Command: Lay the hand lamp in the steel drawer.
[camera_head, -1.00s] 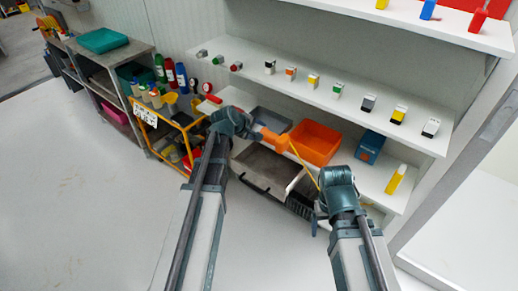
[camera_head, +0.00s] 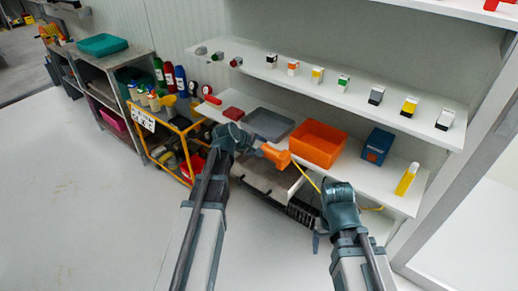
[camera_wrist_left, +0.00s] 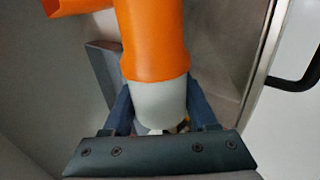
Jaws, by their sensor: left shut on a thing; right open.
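The hand lamp (camera_head: 275,156) has an orange head, a pale grey part and a yellow cable. My left gripper (camera_head: 255,150) is shut on it. In the left wrist view, the fingers of the left gripper (camera_wrist_left: 160,118) grip the lamp's pale part, below the orange body (camera_wrist_left: 150,42). The steel drawer (camera_head: 266,181) is pulled out under the lower shelf, partly hidden by my left arm. The lamp appears above it, and the drawer's rim (camera_wrist_left: 258,65) shows behind the lamp in the wrist view. My right gripper (camera_head: 318,235) is open, right of the drawer; its fingertips are mostly hidden.
An orange bin (camera_head: 318,143), a grey tray (camera_head: 269,124) and a blue box (camera_head: 377,146) stand on the lower shelf above the drawer. A yellow trolley (camera_head: 172,135) with bottles stands left. The floor at left is clear.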

